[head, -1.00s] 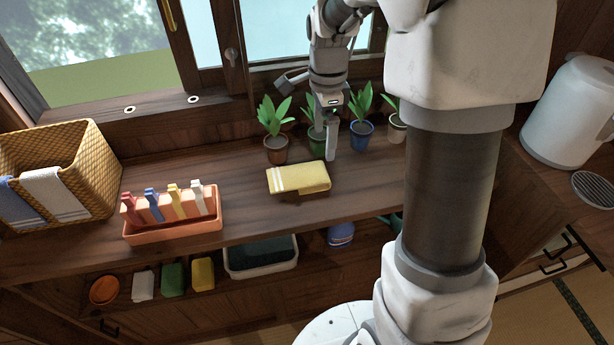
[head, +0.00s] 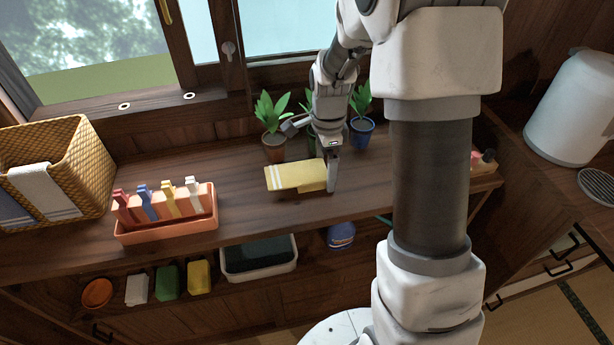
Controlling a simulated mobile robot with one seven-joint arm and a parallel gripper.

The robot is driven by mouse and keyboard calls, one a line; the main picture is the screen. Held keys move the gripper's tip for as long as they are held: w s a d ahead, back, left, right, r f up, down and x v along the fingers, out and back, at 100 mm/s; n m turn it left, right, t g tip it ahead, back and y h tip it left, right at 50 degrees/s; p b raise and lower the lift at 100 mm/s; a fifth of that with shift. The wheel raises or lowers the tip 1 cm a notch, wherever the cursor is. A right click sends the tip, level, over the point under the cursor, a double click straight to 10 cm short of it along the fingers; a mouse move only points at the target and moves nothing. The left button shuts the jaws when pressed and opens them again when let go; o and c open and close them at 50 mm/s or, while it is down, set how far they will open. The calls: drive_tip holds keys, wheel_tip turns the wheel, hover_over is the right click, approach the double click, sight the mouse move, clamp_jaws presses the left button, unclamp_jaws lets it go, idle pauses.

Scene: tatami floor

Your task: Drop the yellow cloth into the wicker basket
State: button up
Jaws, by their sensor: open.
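The yellow cloth (head: 290,176) lies folded on the wooden counter, with pale stripes at its left end. My gripper (head: 331,175) is at the cloth's right end, with a finger pointing down right beside it. The jaws are open; whether part of the cloth lies between them is hard to see. The wicker basket (head: 88,165) stands at the far left of the counter. A white cloth and a bluish cloth hang over its front rim.
An orange rack (head: 166,228) with several coloured pegs stands between basket and cloth. Potted plants (head: 273,140) line the window behind my gripper. A white kettle (head: 570,110) is at the right. A lower shelf holds a tub (head: 260,274) and small items.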

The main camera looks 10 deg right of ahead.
drive_tip(key=shift+r, duration=0.1)
drive_tip(key=c, duration=1.1)
